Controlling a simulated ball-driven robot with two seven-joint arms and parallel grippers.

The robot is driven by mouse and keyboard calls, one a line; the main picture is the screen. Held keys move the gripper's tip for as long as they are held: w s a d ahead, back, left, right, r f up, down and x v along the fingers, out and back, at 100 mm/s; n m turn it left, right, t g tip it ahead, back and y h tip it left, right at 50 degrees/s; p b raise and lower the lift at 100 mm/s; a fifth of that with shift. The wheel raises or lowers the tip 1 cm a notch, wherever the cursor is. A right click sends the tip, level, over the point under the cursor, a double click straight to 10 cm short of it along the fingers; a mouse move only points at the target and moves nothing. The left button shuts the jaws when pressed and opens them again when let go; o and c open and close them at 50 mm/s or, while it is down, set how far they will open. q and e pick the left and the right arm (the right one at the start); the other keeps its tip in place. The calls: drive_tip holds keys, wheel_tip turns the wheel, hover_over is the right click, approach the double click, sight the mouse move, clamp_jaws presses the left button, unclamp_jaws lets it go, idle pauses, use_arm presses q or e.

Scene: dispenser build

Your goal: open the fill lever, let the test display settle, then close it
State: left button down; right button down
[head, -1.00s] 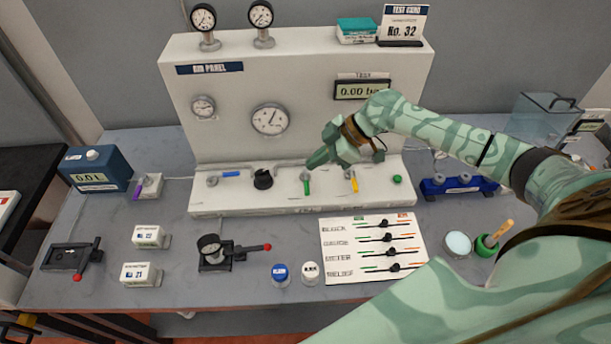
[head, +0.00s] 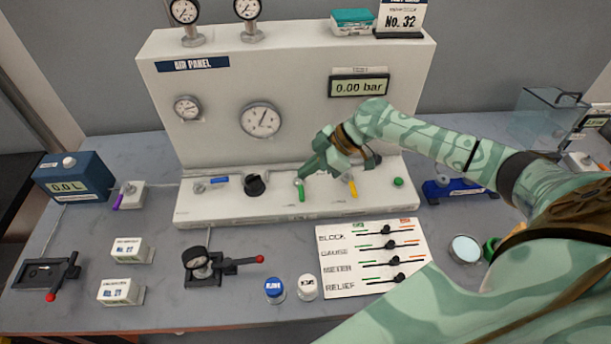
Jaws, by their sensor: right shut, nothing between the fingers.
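The white air panel (head: 290,60) stands at the back of the bench. Its ledge carries a blue lever (head: 219,180) lying sideways, a black knob (head: 255,186), a green lever (head: 301,193) and a yellow lever (head: 352,187), the last two pointing toward the front. I cannot read which is the fill lever. The test display (head: 360,86) reads 0.00 bar. My right gripper (head: 304,174) is shut and empty, its tips right at the top of the green lever; I cannot tell if they touch. My left gripper is not in view.
A card of sliders (head: 372,258) lies in front of the panel, with blue and white caps (head: 274,289) beside it. A hand pump (head: 215,266) and white boxes (head: 130,250) are left. A blue box (head: 72,178) reads 0.0 L. My right arm covers the right front.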

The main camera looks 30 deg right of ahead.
sight(300, 193)
drive_tip(key=x, duration=0.8)
drive_tip(key=shift+a+f, duration=0.2)
drive_tip(key=shift+a, duration=0.15)
drive_tip(key=d, duration=0.1)
drive_tip(key=s+d, duration=0.1)
drive_tip(key=d, duration=0.1)
drive_tip(key=shift+s+f, duration=0.2)
drive_tip(key=shift+f, duration=0.1)
drive_tip(key=shift+s+d+f, duration=0.1)
drive_tip(key=shift+s+d, duration=0.1)
drive_tip(key=shift+d, duration=0.15)
drive_tip(key=shift+w, duration=0.1)
